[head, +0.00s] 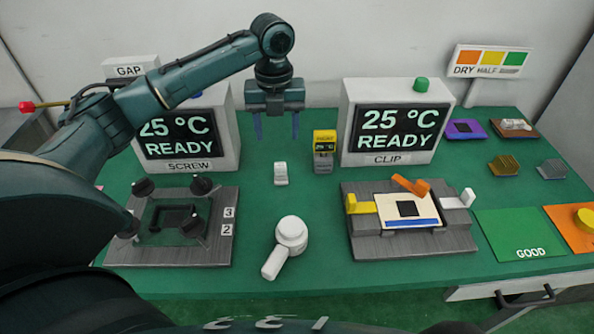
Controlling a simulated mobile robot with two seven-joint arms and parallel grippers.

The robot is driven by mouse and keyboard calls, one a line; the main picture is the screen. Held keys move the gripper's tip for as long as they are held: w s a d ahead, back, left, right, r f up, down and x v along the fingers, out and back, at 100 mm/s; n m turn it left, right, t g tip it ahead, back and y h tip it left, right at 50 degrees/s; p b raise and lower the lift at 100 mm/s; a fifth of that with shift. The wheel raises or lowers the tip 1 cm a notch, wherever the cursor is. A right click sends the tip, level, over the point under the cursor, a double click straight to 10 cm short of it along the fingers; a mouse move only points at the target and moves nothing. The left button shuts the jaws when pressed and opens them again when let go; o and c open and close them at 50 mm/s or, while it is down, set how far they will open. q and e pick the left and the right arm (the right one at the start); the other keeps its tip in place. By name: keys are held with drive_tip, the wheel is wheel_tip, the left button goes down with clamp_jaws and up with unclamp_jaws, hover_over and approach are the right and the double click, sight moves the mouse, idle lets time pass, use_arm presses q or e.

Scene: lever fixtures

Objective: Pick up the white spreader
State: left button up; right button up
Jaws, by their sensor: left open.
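A small white piece (281,173), which looks like the white spreader, sits on the green table between the two display units. My left gripper (277,127) is open and empty. Its two dark fingers point down above and behind the white piece in the picture, apart from it. A larger white object (290,235) with a round head and a short handle lies nearer the front. I cannot tell for certain which of the two is the spreader. My right gripper is not in view.
A yellow and grey block (324,150) stands close right of the small white piece. The SCREW display (190,135) and CLIP display (395,125) flank it. A left fixture (220,250) with black knobs and a right fixture (440,243) with levers stand in front.

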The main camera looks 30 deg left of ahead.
sight(280, 164)
use_arm(q)
wheel_tip(280, 164, down, 8)
drive_tip(key=shift+a+r, duration=0.15)
drive_tip(key=f, duration=0.5)
drive_tip(key=shift+s+d+f, duration=0.1)
drive_tip(key=shift+s+d, duration=0.05)
drive_tip(key=shift+d, duration=0.2)
drive_tip(key=c, duration=1.1)
